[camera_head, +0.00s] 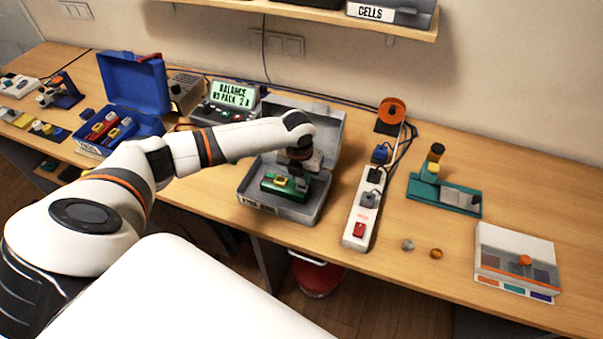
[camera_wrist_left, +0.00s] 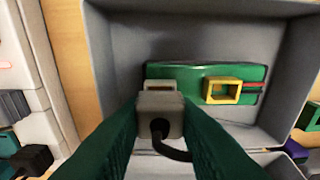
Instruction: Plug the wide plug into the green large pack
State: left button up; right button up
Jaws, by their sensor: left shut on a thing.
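The green large pack (camera_head: 270,186) lies in an open grey case (camera_head: 303,213). In the left wrist view the pack (camera_wrist_left: 195,73) has a yellow-framed socket (camera_wrist_left: 222,91) and a pale beige socket (camera_wrist_left: 158,85). My left gripper (camera_head: 300,155) is over the case. In the left wrist view its green fingers (camera_wrist_left: 160,120) are shut on a grey plug (camera_wrist_left: 160,103), with a black cable (camera_wrist_left: 172,153) trailing from it. The plug lines up with the beige socket and partly hides it. I cannot tell whether they touch. My right gripper is not in view.
The case's raised lid (camera_head: 325,125) stands behind the arm. A white power strip (camera_head: 355,232) with plugs is right of the case. A blue toolbox (camera_head: 135,85) and a display (camera_head: 232,93) stand left. A teal stand (camera_head: 440,193) and a sorting box (camera_head: 515,260) are right.

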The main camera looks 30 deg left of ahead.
pick_arm(q)
jog(key=shift+f+b, duration=0.7)
jog(key=shift+f, duration=0.55)
jog(key=o, duration=1)
jog(key=shift+r, duration=0.1)
jog(key=r, duration=0.4)
jog(key=s+r+b, duration=0.1)
jog(key=r, duration=0.3)
jog(key=r+b, duration=0.1)
jog(key=r, duration=0.3)
jog(key=shift+s+d, duration=0.15)
jog(key=shift+s, duration=0.1)
jog(key=shift+d+f, duration=0.1)
jog(key=shift+f, duration=0.05)
